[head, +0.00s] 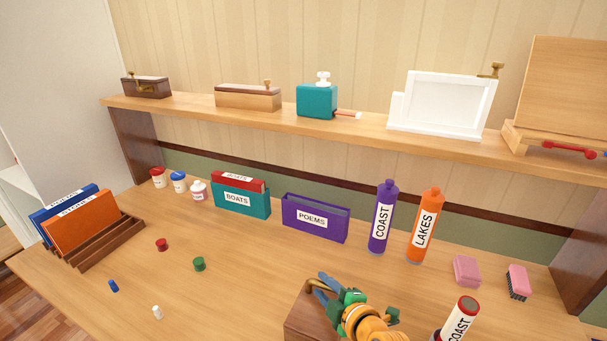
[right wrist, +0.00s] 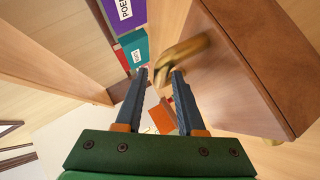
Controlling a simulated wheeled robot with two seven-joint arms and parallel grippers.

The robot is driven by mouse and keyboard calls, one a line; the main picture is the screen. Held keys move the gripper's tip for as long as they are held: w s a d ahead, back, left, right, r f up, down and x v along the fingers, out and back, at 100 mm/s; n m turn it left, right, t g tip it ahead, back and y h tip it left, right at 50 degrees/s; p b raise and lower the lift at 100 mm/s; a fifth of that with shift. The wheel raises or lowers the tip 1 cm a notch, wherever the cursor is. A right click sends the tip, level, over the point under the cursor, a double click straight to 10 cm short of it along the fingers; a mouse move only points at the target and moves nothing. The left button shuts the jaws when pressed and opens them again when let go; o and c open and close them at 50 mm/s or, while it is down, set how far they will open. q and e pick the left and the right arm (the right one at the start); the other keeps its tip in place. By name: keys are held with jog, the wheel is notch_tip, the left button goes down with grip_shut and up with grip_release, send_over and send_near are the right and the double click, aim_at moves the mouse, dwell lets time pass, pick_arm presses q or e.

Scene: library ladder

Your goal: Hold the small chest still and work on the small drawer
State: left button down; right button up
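The small chest (head: 303,318) is a brown wooden box at the bottom middle of the head view, partly hidden by my right arm. A curved brass handle (right wrist: 190,48) stands out from that face. My right gripper (head: 321,287) is at the chest; in the right wrist view its two dark fingers (right wrist: 160,78) are apart, with the handle's end between their tips. Contact is not clear. I cannot make out the drawer's outline. My left gripper is not in view.
A purple COAST bottle (head: 382,220) and an orange LAKES bottle (head: 424,228) stand behind the chest. Another COAST bottle (head: 459,322) is right of my arm. Small caps, including a green one (head: 199,264), lie on the left. The desk between them and the chest is clear.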

jog(key=shift+o, duration=0.6)
